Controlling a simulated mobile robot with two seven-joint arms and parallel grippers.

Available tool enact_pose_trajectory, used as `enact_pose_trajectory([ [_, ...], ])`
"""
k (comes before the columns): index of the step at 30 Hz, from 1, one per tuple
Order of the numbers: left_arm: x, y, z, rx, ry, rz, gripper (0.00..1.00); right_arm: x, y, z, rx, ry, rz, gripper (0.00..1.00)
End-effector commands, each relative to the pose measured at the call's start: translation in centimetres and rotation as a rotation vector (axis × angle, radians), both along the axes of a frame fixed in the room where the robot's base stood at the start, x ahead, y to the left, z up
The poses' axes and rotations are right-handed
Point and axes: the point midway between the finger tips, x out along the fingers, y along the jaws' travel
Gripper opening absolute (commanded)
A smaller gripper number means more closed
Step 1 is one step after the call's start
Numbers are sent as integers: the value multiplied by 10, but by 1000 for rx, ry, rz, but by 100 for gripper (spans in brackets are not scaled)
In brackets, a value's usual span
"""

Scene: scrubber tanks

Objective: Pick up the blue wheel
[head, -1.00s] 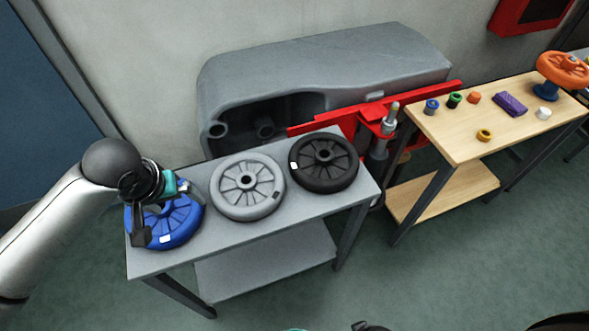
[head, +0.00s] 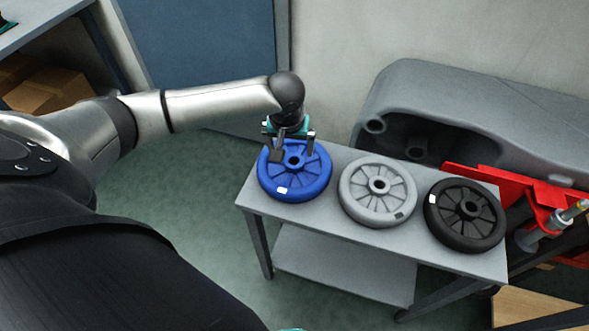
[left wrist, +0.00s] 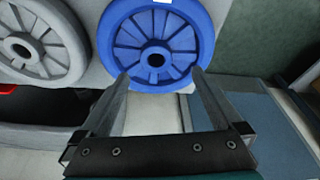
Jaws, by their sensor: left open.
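The blue wheel (head: 294,178) lies flat at the left end of the grey table (head: 333,228), with a small white label near its front rim. My left gripper (head: 292,150) is over the rear part of the wheel, its fingers pointing down. In the left wrist view the blue wheel (left wrist: 156,50) is ahead of the fingertips, and the left gripper (left wrist: 158,80) is open with its fingers apart on either side of the hub line. Nothing is between the fingers. Whether the fingertips touch the wheel I cannot tell. My right gripper is not in view.
A grey wheel (head: 378,191) lies just right of the blue one, and a black wheel (head: 464,214) beyond it. A large grey tank (head: 470,105) and red metal frame (head: 520,195) stand behind. A wooden table (head: 530,308) is at the lower right. Floor left of the grey table is clear.

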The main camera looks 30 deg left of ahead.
Motion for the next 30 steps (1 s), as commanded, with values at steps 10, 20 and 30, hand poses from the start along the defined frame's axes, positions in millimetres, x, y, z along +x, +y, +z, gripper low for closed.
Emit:
enact_pose_trajectory([
  [10, 9, -1, -33, 0, 0, -2, 100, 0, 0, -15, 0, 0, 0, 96],
  [20, 17, 1, -62, 1, -1, -3, 100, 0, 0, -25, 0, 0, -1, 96],
  [30, 17, 1, -61, 1, -1, -2, 81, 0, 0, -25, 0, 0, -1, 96],
])
